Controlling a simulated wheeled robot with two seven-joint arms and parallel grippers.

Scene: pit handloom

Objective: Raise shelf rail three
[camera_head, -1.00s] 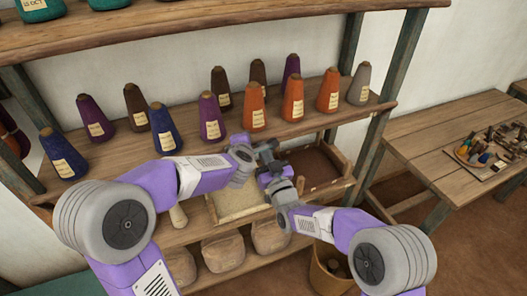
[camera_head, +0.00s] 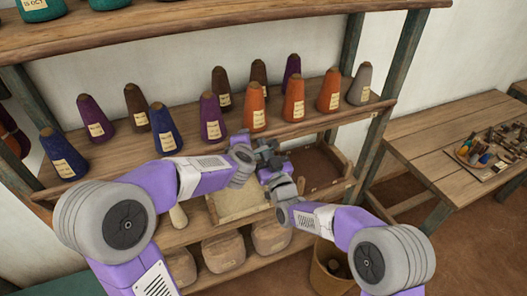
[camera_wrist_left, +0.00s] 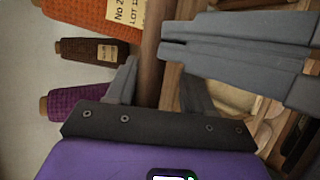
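The wooden shelf rack (camera_head: 200,148) fills the left and middle of the head view. Its middle board carries thread cones, and its front edge also shows in the left wrist view (camera_wrist_left: 152,50). Which rail is number three is not marked in view. My left gripper (camera_head: 243,137) is at this board's front edge; in the left wrist view its fingers (camera_wrist_left: 158,90) stand apart with the edge between or just beyond them. Contact is unclear. My right gripper (camera_head: 266,148) is close beside it, below the orange cones. Its grey fingers show in the wrist view; their gap is unclear.
Orange cones (camera_head: 293,98), a purple cone (camera_head: 212,118) and others stand close behind the grippers. Below are a light tray (camera_head: 228,207), a dark tray (camera_head: 318,168) and brown sacks (camera_head: 223,252). A side table (camera_head: 425,150) stands right; a basket (camera_head: 328,272) is on the floor.

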